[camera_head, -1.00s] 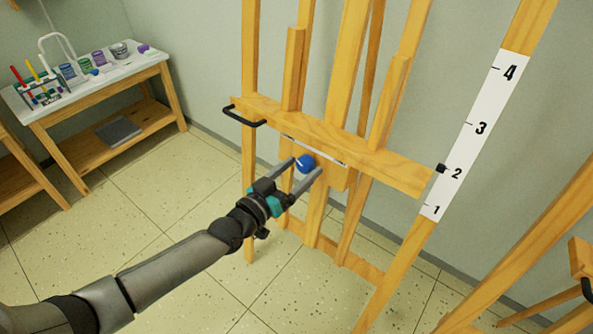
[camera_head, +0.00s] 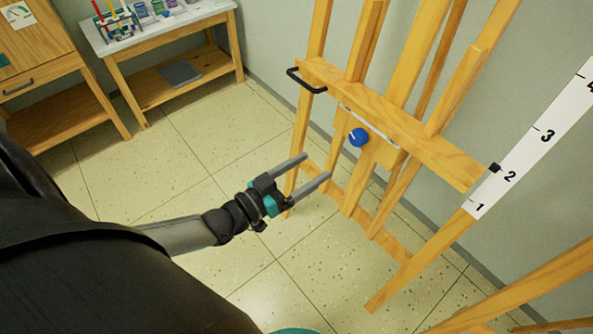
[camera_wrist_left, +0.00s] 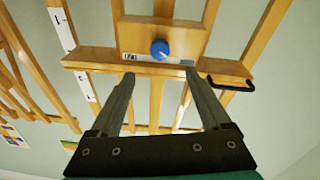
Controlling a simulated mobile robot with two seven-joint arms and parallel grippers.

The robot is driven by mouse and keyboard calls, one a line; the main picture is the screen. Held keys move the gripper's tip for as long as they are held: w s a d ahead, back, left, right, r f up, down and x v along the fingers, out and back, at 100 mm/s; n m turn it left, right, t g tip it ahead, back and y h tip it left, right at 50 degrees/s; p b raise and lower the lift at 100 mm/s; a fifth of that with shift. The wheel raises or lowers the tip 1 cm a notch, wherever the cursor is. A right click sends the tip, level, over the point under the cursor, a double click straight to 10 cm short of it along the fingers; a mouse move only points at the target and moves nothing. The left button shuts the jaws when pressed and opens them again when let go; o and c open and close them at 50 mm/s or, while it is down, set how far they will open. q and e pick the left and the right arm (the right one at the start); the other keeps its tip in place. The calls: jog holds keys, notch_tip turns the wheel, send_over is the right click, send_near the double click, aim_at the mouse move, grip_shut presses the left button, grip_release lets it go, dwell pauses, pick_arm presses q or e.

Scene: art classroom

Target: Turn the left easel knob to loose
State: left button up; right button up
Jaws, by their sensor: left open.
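The blue round easel knob (camera_head: 359,137) sits on the wooden block below the crossbar of the easel (camera_head: 400,115). In the left wrist view the knob (camera_wrist_left: 160,49) shows straight ahead, with a small pale mark on its face. A pale label strip lies beside it, its writing too small to read. My left gripper (camera_head: 317,167) is open and empty, its fingers pointing at the easel. Its fingertips are apart from the knob, lower and to the left of it in the head view. In the left wrist view the fingers (camera_wrist_left: 160,76) end below the knob. My right gripper is out of view.
A black handle (camera_head: 306,82) sticks out from the crossbar's left end. A numbered white scale (camera_head: 535,145) runs up the right side. A table with art supplies (camera_head: 160,32) and a wooden cabinet (camera_head: 30,75) stand at the back left. The floor between is clear.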

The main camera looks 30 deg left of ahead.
pick_arm(q)
jog(key=shift+v, duration=1.4)
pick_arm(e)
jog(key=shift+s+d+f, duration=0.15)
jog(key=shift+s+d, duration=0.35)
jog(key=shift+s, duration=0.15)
